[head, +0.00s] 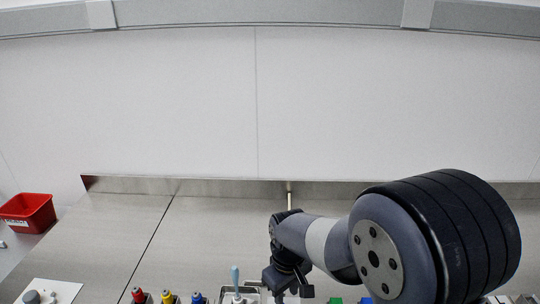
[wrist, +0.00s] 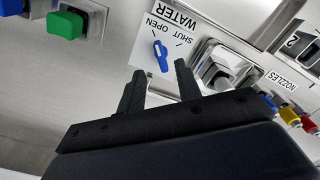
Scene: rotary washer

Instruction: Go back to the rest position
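My gripper (wrist: 157,85) shows in the wrist view with its two black fingers apart and nothing between them. Beyond the fingertips is a panel marked WATER, OPEN and SHUT, with a blue handle (wrist: 161,56) on it. The lettering appears upside down in this view. In the head view my arm reaches forward from the lower right, and my gripper (head: 288,280) is over the front of the steel bench. Its fingers are too small to read there.
A green block (wrist: 65,24) is at the upper left of the wrist view. Nozzles in red (head: 138,295), yellow (head: 167,297) and blue (head: 197,298) stand along the head view's bottom edge. A red bin (head: 28,213) is at far left. The back of the bench (head: 225,225) is clear.

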